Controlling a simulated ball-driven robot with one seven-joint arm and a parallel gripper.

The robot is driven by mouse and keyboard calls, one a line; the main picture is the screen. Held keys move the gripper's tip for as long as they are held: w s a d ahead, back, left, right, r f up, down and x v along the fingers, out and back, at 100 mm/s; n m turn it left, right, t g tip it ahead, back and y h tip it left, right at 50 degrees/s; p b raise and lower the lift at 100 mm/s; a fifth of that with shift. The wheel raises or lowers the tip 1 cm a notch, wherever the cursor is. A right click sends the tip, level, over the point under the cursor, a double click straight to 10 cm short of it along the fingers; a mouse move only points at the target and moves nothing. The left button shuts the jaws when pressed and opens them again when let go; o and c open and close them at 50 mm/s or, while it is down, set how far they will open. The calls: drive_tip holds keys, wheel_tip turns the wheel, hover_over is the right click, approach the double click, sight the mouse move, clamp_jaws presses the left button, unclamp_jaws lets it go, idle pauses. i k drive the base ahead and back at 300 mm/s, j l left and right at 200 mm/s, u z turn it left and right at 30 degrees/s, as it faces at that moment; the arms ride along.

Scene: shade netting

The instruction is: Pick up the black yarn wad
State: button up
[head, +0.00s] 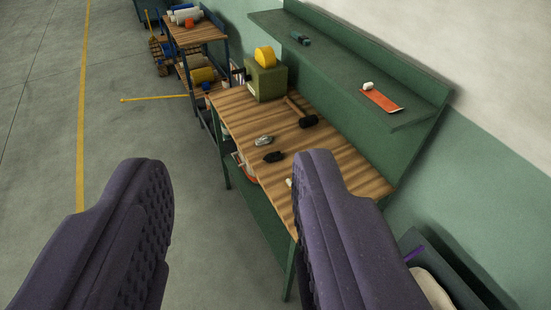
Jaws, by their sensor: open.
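A small black lump (274,157), which looks like the black yarn wad, lies on the striped wooden top of the green workbench (345,170). It is near the bench's front edge, too small to make out its texture. My gripper (234,163) is open and empty, its two purple padded fingers wide apart in the foreground. The lump shows between the fingers, close to the right finger's tip, and lies well beyond them. The right finger hides part of the bench top.
A silvery object (264,141) lies just behind the lump, and a black-headed mallet (308,121) lies farther back. A green box (266,80) stands at the far end. A green shelf (350,65) overhangs the bench's back. Open floor (130,120) lies left.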

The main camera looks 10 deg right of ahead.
sight(273, 157)
drive_tip(key=i+j+z, duration=0.15)
drive_tip(key=i+j, duration=0.3)
drive_tip(key=i, duration=0.15)
drive_tip(key=i+j+z, duration=0.2)
drive_tip(key=i+j, duration=0.3)
drive_tip(key=i+j+z, duration=0.1)
drive_tip(key=i+j, duration=0.2)
drive_tip(key=i, duration=0.25)
drive_tip(key=i+j, duration=0.35)
drive_tip(key=i, duration=0.15)
drive_tip(key=i+j+z, duration=0.15)
drive_tip(key=i+j, duration=0.2)
drive_tip(key=i, duration=0.15)
